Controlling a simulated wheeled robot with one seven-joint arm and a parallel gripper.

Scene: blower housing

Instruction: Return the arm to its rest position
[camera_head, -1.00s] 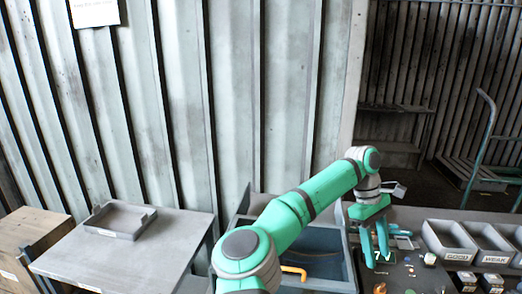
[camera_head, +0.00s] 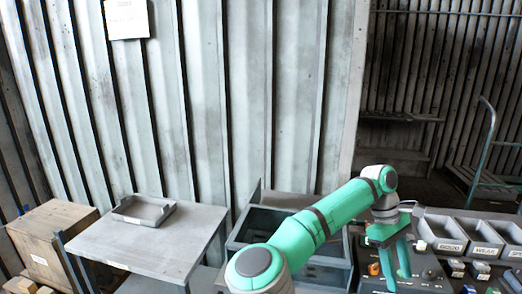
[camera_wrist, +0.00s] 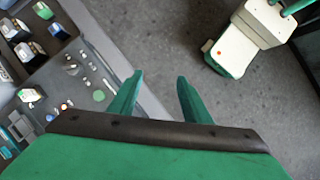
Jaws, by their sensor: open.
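My gripper (camera_head: 396,262) hangs from my green arm over the near part of the dark workbench (camera_head: 430,268) at the right of the head view. Its two green fingers are apart and nothing is between them. In the wrist view my gripper (camera_wrist: 157,82) points down past the bench edge, with bare grey floor between and beyond the fingertips. The arm is stretched out to the right, bent at the elbow and wrist.
Labelled grey bins (camera_head: 441,234) stand along the bench's back. Small parts lie on the bench (camera_wrist: 62,80). A grey drawer unit (camera_head: 262,222) is behind my arm. A side table (camera_head: 150,250) with a shallow tray (camera_head: 143,211) and a wooden crate (camera_head: 50,240) stand left.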

